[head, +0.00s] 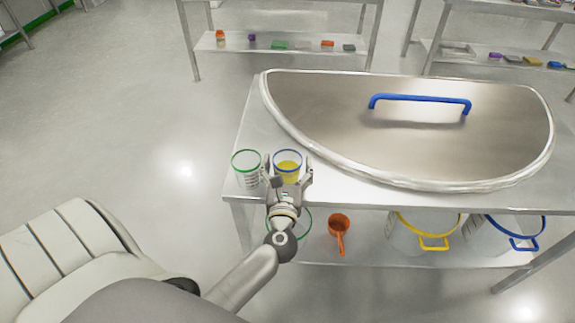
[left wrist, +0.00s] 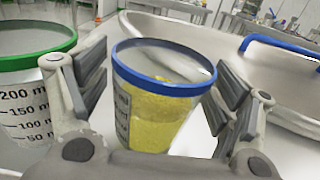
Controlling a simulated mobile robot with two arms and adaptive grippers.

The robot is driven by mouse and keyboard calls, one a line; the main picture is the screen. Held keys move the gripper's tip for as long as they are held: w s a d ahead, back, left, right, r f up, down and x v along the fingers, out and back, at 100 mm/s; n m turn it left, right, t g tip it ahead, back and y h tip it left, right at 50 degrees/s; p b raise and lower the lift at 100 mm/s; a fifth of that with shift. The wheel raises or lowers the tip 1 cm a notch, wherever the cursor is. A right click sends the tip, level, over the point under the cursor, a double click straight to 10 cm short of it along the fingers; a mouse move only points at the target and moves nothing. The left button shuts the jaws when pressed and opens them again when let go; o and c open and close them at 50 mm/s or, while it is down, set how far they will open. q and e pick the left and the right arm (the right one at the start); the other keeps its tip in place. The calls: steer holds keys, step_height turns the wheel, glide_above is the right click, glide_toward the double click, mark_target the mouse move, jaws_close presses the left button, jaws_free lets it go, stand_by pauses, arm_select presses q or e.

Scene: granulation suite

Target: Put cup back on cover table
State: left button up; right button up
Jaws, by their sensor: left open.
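A clear cup with a blue rim and yellow contents (head: 288,166) stands at the front left of the metal table (head: 232,188), which carries a large metal cover (head: 400,130) with a blue handle. My left gripper (head: 289,176) is open, with its fingers on either side of this cup. In the left wrist view the blue-rimmed cup (left wrist: 155,100) sits upright between the spread fingers, with gaps visible at the sides. A clear cup with a green rim (head: 246,168) stands just left of it; it also shows in the left wrist view (left wrist: 30,95). My right gripper is not in view.
The lower shelf holds an orange scoop (head: 339,230), a yellow-handled bucket (head: 422,240) and a blue-handled bucket (head: 505,238). The cover edge lies close to the right of the cups. Open floor lies left of the table. Shelves with small items (head: 285,47) stand behind.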

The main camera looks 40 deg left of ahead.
arm_select(q)
steer(key=shift+s+d+r, duration=0.1)
steer(key=b+v, duration=0.2)
steer(key=v, duration=0.9)
steer(key=shift+s+d, duration=0.2)
steer(key=shift+s, duration=0.1)
